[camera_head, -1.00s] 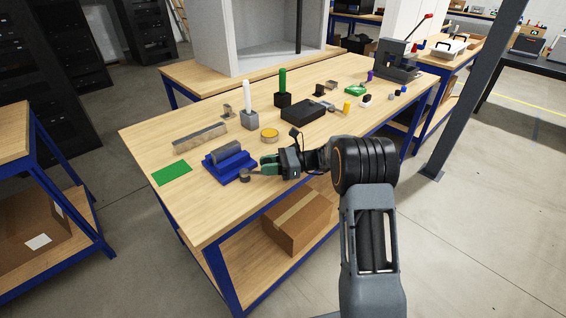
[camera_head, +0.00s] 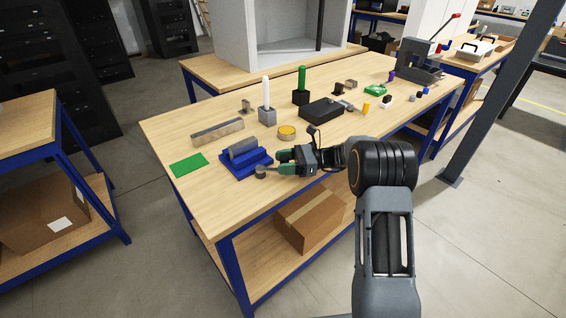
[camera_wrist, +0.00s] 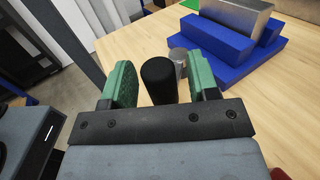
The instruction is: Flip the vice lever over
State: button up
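The vice (camera_head: 250,166) has a blue base and a grey upper block, and stands near the table's front left edge. It also shows in the wrist view (camera_wrist: 232,48), upper right. Its lever ends in a dark knob (camera_head: 261,172) at the vice's front right corner. In the wrist view the lever's black grip (camera_wrist: 159,80) lies between my green fingers, with a small grey metal round piece (camera_wrist: 178,62) just beyond. My gripper (camera_head: 281,162) is open, with gaps visible on both sides of the grip. It also shows in the wrist view (camera_wrist: 161,82). The grip's lower end is hidden.
A green mat (camera_head: 188,165) and a long metal bar (camera_head: 217,131) lie left of and behind the vice. A yellow-topped round tin (camera_head: 286,132) and a black box (camera_head: 322,111) stand behind my gripper. The table's front edge runs below my arm.

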jog(key=d+b, duration=0.1)
jog(key=d, duration=1.2)
jog(key=shift+w+d, duration=0.35)
jog(key=shift+d, duration=0.05)
